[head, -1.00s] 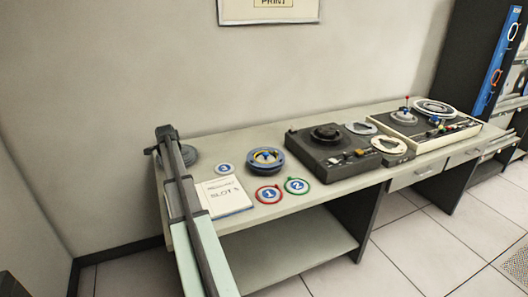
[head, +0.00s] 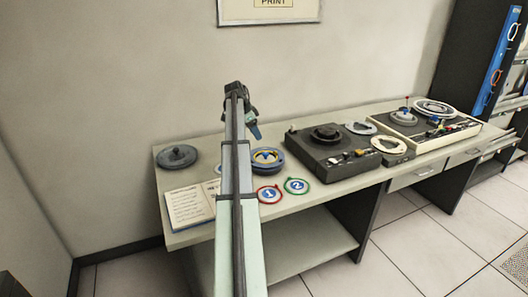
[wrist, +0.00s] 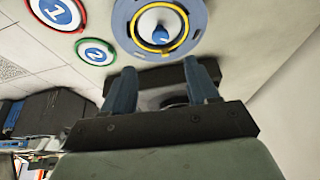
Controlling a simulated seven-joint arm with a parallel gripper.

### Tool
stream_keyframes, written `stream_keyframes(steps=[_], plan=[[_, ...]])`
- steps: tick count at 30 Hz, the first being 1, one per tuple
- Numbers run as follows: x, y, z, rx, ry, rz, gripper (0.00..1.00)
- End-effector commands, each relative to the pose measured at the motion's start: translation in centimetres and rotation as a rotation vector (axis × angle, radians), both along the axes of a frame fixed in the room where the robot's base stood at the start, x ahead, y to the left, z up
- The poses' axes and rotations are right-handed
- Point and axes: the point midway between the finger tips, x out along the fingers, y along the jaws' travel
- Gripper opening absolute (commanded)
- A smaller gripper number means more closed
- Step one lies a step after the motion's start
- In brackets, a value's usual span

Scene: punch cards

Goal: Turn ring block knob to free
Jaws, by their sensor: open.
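The ring block is a round blue-grey ring (head: 281,166) on the desk, partly hidden behind my arm in the head view. In the wrist view the ring block (wrist: 194,18) shows more fully, with a yellow inner ring, a white centre and a small blue knob (wrist: 160,34). My gripper (head: 254,128) is raised above the desk near the ring block in the head view. In the wrist view my gripper (wrist: 161,70) has its two blue fingers apart, with nothing between them. The ring block lies beyond the fingertips, and I see no contact with the knob.
Red tag 1 (head: 269,194) and green tag 2 (head: 297,186) lie in front of the ring block. An open booklet (head: 190,206) and a grey round piece (head: 177,156) are at left. A dark tape machine (head: 335,166) stands at right.

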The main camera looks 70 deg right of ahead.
Motion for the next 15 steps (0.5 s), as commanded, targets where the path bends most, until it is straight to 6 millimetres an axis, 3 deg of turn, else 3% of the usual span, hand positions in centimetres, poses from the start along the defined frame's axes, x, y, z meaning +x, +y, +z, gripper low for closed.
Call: stream_keyframes(steps=[15], plan=[[-2.5,-2.3,-8.2,0.000,-0.001,0.000,0.59]])
